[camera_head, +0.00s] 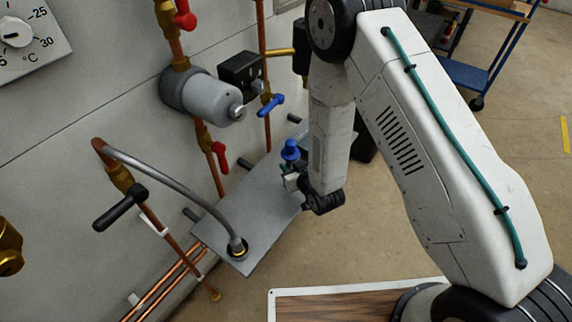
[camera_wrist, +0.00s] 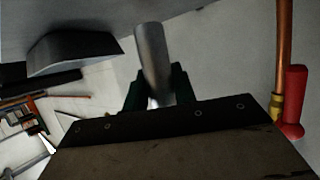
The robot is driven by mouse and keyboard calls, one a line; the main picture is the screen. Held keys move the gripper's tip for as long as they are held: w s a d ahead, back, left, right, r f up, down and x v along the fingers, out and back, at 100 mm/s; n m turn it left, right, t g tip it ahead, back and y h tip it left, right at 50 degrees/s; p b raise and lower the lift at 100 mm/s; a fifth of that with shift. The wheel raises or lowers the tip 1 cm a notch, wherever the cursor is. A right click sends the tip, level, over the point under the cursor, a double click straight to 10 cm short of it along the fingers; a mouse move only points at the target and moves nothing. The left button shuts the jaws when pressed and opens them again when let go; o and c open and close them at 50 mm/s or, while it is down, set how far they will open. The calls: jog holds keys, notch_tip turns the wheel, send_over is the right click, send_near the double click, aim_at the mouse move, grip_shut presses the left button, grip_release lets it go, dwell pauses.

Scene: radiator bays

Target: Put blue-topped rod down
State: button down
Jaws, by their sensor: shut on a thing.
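The blue-topped rod (camera_head: 290,151) is at my gripper in the head view, its blue knob upward, over the far right part of a grey metal shelf plate (camera_head: 222,222). In the wrist view a grey metal rod (camera_wrist: 152,60) stands between the two dark green fingers of my gripper (camera_wrist: 158,88); its blue top does not show there. My gripper also shows in the head view (camera_head: 291,180), shut on the rod and partly hidden by my wrist. I cannot tell whether the rod's lower end touches the plate.
A grey hose (camera_head: 178,172) bends down into a brass-ringed fitting (camera_head: 238,249) at the plate's near end. Copper pipes, a grey cylinder (camera_head: 212,96), a blue-handled valve (camera_head: 271,104) and red-handled valves (camera_head: 219,157) line the wall behind.

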jog(key=w, duration=0.3)
jog(key=w+a, duration=0.1)
jog(key=w, duration=0.1)
jog(key=shift+f, duration=0.25)
jog(key=shift+s+f, duration=0.15)
jog(key=shift+f, duration=1.55)
jog(key=c, duration=1.1)
grip_release()
jog(key=shift+f, duration=0.15)
jog(key=shift+c, duration=0.2)
jog(key=v, duration=1.2)
